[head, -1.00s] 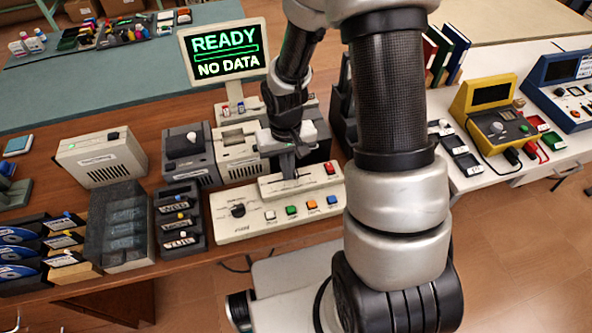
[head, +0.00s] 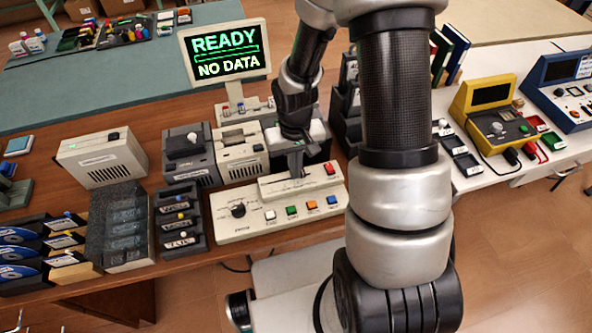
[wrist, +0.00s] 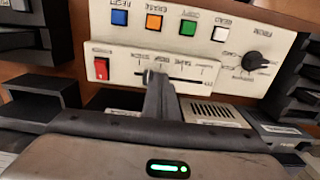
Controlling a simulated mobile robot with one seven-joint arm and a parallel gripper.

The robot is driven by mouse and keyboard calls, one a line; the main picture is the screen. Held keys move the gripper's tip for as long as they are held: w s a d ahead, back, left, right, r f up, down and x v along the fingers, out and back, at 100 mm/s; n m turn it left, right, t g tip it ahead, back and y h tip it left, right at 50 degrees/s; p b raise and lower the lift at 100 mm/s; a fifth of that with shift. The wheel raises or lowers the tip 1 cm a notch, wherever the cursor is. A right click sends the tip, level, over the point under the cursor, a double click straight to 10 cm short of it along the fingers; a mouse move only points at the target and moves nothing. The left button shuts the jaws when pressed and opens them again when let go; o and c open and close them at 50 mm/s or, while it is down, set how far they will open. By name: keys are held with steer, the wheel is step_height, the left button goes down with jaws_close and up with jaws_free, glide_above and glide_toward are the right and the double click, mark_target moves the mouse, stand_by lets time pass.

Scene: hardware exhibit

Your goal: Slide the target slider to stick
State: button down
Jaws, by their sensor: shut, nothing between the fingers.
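The cream control panel (head: 277,208) lies on the wooden bench. It also shows in the wrist view (wrist: 285,50). Its raised strip carries a dark slider slot (wrist: 190,79) with small labels that I cannot read surely, and a red rocker switch (wrist: 101,68) at one end. My gripper (wrist: 157,80) is shut, its fingers down at the red-switch end of the slot, at or against the small slider knob (wrist: 148,73). The fingers partly hide the knob, so I cannot tell contact. In the head view my gripper (head: 296,172) is over the strip.
A rotary dial (head: 238,210) and several coloured buttons line the panel's front. A screen (head: 226,50) reads "READY NO DATA". Grey drive boxes (head: 188,155) stand behind, black trays (head: 180,225) to the left. A yellow meter (head: 490,115) stands at the right.

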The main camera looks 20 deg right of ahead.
steer(key=shift+d, duration=0.65)
steer(key=shift+a, duration=0.3)
stand_by(0.3)
step_height(320, 180, up, 7)
steer(key=p, duration=0.5)
stand_by(0.5)
step_height(320, 180, up, 18)
steer(key=s+d+t, duration=0.1)
steer(key=s+t, duration=0.2)
steer(key=s+a+r+t, duration=0.1)
steer(key=s+r+t, duration=0.1)
steer(key=s+r, duration=0.8)
steer(key=shift+a+r+t, duration=0.2)
steer(key=shift+r+t, duration=0.1)
steer(key=shift+r, duration=0.6)
